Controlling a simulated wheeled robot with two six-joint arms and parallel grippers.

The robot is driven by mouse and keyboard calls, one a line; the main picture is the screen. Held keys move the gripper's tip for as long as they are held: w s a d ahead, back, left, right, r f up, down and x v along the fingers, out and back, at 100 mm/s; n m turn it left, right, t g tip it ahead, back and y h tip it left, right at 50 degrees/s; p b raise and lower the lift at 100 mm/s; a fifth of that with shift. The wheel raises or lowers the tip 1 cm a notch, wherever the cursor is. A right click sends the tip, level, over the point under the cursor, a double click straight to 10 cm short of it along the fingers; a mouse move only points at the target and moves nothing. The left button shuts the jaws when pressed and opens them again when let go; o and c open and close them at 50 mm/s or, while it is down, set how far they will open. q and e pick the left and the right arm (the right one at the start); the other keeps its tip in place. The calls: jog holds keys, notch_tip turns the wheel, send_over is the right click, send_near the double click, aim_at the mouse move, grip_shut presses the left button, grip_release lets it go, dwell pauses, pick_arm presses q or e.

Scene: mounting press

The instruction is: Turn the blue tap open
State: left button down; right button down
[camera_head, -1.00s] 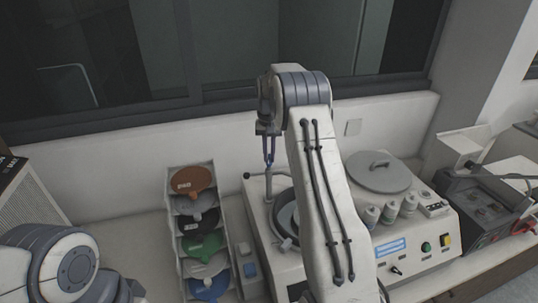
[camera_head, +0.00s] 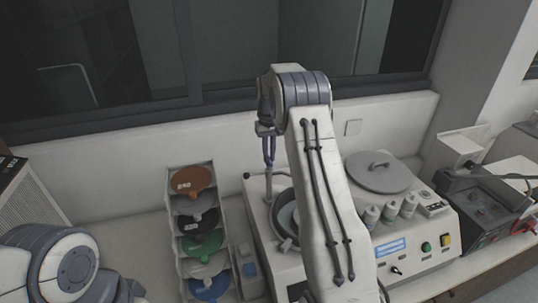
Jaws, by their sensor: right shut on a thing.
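A thin grey pipe tap (camera_head: 256,176) with a dark knob at its left end stands at the back of the left bowl on the white machine (camera_head: 262,215). No clear blue colour shows on it. My right gripper (camera_head: 270,164) points down over the tap, its narrow bluish fingers close together and shut at the top of the pipe. The exact contact is too small to see. My right forearm hides part of the bowl (camera_head: 285,218) and the machine's middle. My left arm shows at the lower left; its gripper is out of view.
A rack (camera_head: 178,240) of coloured discs stands left of the machine. A round grey lid (camera_head: 378,172) and several small bottles (camera_head: 390,212) sit on the machine's right half. A grey device (camera_head: 480,210) is at the far right. The wall is close behind.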

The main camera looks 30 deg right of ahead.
jog(key=shift+w+r, duration=0.1)
jog(key=shift+r, duration=0.05)
jog(key=c, duration=0.9)
grip_release()
jog(key=shift+r+b, duration=0.3)
notch_tip(320, 180, up, 10)
jog(key=b, duration=0.2)
jog(key=shift+f, duration=0.15)
